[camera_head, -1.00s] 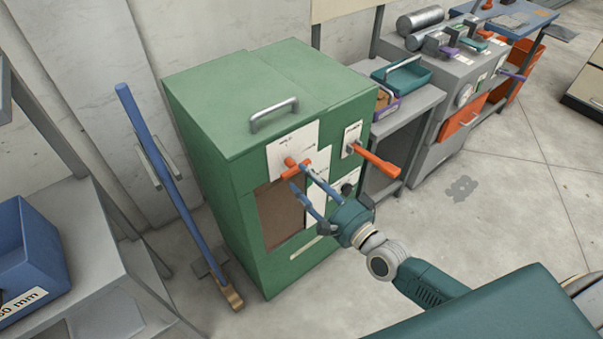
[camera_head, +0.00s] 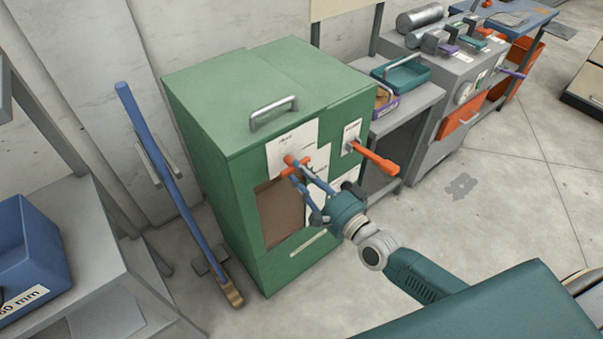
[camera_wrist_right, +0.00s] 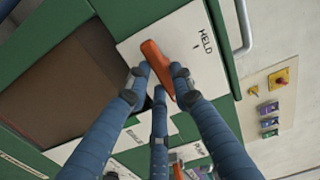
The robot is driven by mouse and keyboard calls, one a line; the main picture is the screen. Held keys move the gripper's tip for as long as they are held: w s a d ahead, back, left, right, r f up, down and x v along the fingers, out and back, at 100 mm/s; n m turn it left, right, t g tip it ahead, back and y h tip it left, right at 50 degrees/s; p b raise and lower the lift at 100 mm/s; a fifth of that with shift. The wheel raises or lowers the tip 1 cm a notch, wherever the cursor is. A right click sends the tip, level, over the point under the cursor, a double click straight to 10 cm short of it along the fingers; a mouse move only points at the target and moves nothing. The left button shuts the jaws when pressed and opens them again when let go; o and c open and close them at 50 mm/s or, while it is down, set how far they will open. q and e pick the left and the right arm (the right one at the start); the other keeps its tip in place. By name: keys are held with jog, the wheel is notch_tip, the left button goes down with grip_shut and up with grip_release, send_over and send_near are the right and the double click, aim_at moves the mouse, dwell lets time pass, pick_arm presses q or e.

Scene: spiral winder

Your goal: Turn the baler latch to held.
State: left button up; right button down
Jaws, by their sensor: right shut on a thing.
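The baler is a green cabinet (camera_head: 235,215) with a handle on top and a brown window in front. Its latch (camera_head: 305,160) is a short orange bar on a white plate (camera_head: 281,150) at the upper front. In the right wrist view the latch (camera_wrist_right: 153,58) lies between my fingers, its far end tilted toward the upper left of the picture. The word HELD (camera_wrist_right: 206,40) is printed on the plate near it. My right gripper (camera_head: 293,169) is shut on the latch; its fingers also show in the right wrist view (camera_wrist_right: 159,84). My left gripper is out of view.
A second, longer orange lever (camera_head: 376,159) sticks out from the cabinet's right front, close to my right gripper. A blue leaning post (camera_head: 170,185) stands left of the cabinet. A grey bench (camera_head: 415,105) with trays stands behind right.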

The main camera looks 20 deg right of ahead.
jog(key=shift+n, duration=0.3)
jog(key=n+p, duration=0.1)
jog(key=n, duration=0.4)
jog(key=n+p, duration=0.1)
jog(key=n, duration=0.5)
jog(key=n+p, duration=0.2)
jog(key=n, duration=0.4)
jog(key=shift+w+d+r, duration=0.1)
jog(key=shift+d+r, duration=0.15)
dwell(0.3)
jog(key=c, duration=1.5)
grip_release()
jog(key=v, duration=1.2)
jog(key=shift+r, duration=0.1)
